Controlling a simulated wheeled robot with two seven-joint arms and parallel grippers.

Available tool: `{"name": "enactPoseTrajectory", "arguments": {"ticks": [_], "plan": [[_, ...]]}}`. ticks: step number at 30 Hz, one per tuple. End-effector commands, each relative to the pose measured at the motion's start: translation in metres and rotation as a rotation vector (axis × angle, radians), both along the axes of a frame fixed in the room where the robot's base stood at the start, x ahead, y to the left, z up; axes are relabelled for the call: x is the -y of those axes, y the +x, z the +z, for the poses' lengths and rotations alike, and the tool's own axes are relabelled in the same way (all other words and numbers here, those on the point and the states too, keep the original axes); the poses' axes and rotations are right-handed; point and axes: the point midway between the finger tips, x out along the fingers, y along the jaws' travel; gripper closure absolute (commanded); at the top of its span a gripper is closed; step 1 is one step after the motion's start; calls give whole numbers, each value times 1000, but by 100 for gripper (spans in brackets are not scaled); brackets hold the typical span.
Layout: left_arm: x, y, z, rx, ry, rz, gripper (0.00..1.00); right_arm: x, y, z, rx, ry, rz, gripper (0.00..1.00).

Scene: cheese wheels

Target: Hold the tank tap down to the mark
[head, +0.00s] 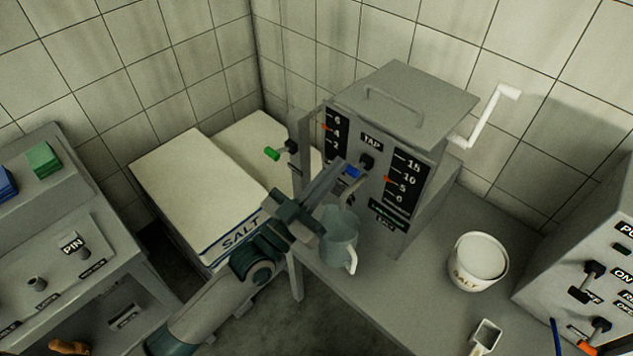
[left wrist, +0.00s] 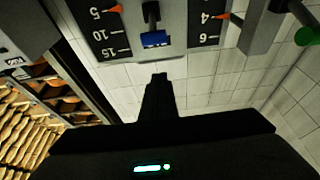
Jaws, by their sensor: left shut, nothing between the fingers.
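The grey tank (head: 400,95) stands on the bench, with a tap label and two black scales with orange pointers. The right scale (head: 407,180) has its pointer between 5 and 10; the left scale (head: 336,130) has its pointer near 4. The tap's blue-ended lever (head: 352,172) is on the front; it also shows in the left wrist view (left wrist: 156,39). My left gripper (head: 337,172) is shut and empty close beside the lever; in the wrist view its fingertips (left wrist: 159,78) appear apart from the blue end. A translucent jug (head: 340,245) stands below the tap, partly hidden by my gripper.
A green-ended lever (head: 272,154) sticks out left of the tank. A salt box (head: 190,185) is behind my left arm. A salt tub (head: 478,265) and a scoop (head: 486,336) are on the bench at right. A white crank (head: 490,115) projects from the tank's right side.

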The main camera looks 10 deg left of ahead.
Motion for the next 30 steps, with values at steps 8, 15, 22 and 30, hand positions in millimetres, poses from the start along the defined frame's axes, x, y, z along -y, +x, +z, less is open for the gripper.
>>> {"name": "enactPoseTrajectory", "arguments": {"ticks": [8,15,22,30], "plan": [[9,13,-28,-2,3,0,100,0,0,6,0,0,0,47],[11,16,-34,0,1,0,100,0,0,7,0,0,0,47],[11,16,-35,0,1,0,100,0,0,7,0,0,0,47],[11,15,-36,4,-2,0,100,0,0,3,0,0,0,47]]}}
